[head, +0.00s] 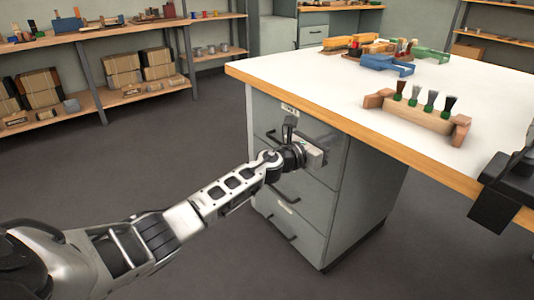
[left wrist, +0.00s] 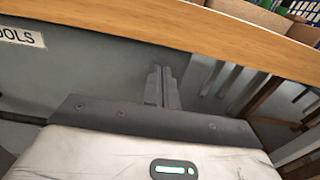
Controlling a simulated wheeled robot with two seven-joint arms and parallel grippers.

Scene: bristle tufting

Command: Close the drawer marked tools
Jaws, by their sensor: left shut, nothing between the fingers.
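The tools drawer (head: 312,127) is the top one in a grey cabinet under the workbench. Its front looks close to flush with the cabinet, but my gripper hides part of it, and I cannot tell if a small gap is left. Its label (left wrist: 22,37), cut off to "OOLS", shows at the upper left of the left wrist view. My left gripper (left wrist: 162,88) is shut and empty, with its fingertips at the grey drawer front; contact is not clear. In the head view it is at the drawer's right part.
The workbench top (head: 300,75) overhangs just above my left gripper. On it stand a wooden holder (head: 420,118) with several brushes and a blue holder (head: 385,65). Two lower drawers (head: 300,195) look shut. A dark part of mine is at the right edge. Open floor lies left.

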